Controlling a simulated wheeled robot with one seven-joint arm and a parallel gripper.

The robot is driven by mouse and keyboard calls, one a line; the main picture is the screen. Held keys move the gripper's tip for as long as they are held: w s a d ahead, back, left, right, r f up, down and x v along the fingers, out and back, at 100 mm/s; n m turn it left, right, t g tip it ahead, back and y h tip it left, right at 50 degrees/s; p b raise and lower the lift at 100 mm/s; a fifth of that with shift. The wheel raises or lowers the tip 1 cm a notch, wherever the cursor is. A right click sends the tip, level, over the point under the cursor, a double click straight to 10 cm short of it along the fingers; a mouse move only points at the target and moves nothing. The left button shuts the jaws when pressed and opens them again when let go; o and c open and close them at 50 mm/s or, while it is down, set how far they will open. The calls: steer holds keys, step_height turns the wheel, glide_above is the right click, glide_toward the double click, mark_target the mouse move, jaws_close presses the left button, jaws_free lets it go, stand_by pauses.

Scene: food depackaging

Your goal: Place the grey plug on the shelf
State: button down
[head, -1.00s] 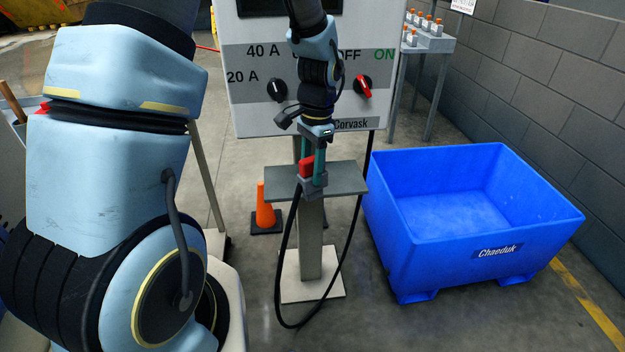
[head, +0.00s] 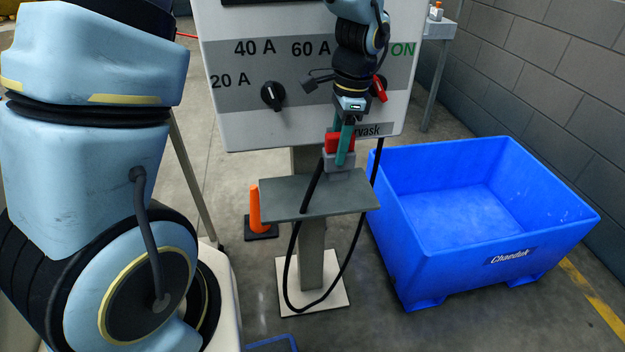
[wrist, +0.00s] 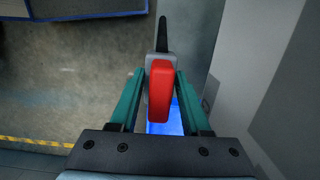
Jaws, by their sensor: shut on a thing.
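The grey plug (head: 345,162) with a red block (head: 333,142) on it is held between the green fingers of my gripper (head: 341,148) in the head view. A black cable (head: 313,188) hangs from it. The shelf (head: 300,197) is a grey plate on a post, below the grey cabinet. The plug's lower end appears over the shelf's back edge; I cannot tell whether it touches. In the wrist view the red block (wrist: 159,90) sits between the two fingers, with the cable pointing up.
The cabinet (head: 300,85) with knobs stands close behind my gripper. The cable loops below the shelf and up its right side. A blue crate (head: 490,261) stands to the right and an orange cone (head: 254,207) to the left. The shelf top looks clear.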

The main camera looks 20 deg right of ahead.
steer(key=shift+w+f, duration=0.2)
steer(key=shift+f, duration=0.1)
step_height(320, 180, down, 9)
steer(key=shift+w+f+p, duration=0.15)
steer(key=shift+p, duration=0.55)
steer(key=shift+f, duration=0.1)
steer(key=shift+c, duration=1.8)
jaws_free()
steer(key=r, duration=0.4)
steer(key=d+r+b, duration=0.1)
steer(key=r, duration=0.3)
steer(key=r+b, duration=0.1)
steer(key=r, duration=0.3)
steer(key=shift+d+r, duration=0.1)
steer(key=shift+d, duration=0.15)
